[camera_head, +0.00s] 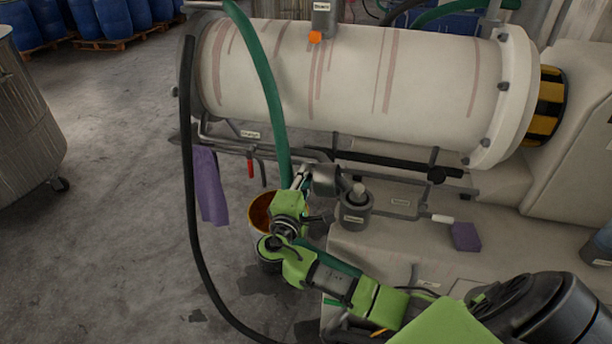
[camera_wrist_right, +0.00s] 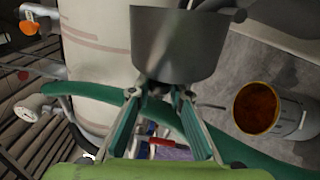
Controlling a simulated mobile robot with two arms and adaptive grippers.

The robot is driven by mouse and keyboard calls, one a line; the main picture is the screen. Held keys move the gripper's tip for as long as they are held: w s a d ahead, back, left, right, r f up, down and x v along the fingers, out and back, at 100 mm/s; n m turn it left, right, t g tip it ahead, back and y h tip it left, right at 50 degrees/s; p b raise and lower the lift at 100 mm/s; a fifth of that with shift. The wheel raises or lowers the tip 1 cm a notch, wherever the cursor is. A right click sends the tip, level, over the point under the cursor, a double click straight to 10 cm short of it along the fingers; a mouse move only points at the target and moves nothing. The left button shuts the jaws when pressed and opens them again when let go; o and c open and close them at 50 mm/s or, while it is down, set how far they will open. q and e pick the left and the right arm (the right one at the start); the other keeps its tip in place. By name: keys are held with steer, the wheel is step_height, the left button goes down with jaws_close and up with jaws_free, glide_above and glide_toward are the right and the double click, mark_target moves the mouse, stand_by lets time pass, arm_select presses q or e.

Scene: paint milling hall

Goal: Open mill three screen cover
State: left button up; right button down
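The mill (camera_head: 350,75) is a large cream horizontal cylinder with reddish streaks and a bolted end flange. A grey round cup-like fitting (camera_head: 325,180) sits on the pipework below it, and it fills the top middle of the right wrist view (camera_wrist_right: 178,45). I cannot tell for certain that it is the screen cover. My right gripper (camera_wrist_right: 160,92) has its green fingers pointing at this fitting, with a small dark part between the tips. Whether they grip it is unclear. In the head view my right gripper (camera_head: 304,178) is at the fitting's left side. My left gripper is not in view.
A green hose (camera_head: 268,85) and a black hose (camera_head: 190,190) hang near my arm. A bucket with orange-brown contents (camera_head: 262,212) stands below. A grey lidded pot (camera_head: 356,208), a purple sponge (camera_head: 466,237), a purple cloth (camera_head: 210,187) and a red handle (camera_head: 250,167) are close by.

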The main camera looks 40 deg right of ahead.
steer(key=shift+s+r+m, duration=0.1)
steer(key=shift+s+m, duration=0.05)
steer(key=shift+m, duration=0.25)
steer(key=r+m, duration=0.1)
steer(key=s+d+m+b, duration=0.1)
steer(key=r+m+b, duration=0.1)
steer(key=shift+s+d+r+m, duration=0.2)
steer(key=shift+r+m, duration=0.1)
steer(key=shift+r, duration=0.05)
steer(key=c, duration=1.9)
jaws_free()
steer(key=v, duration=1.2)
steer(key=shift+f, duration=0.1)
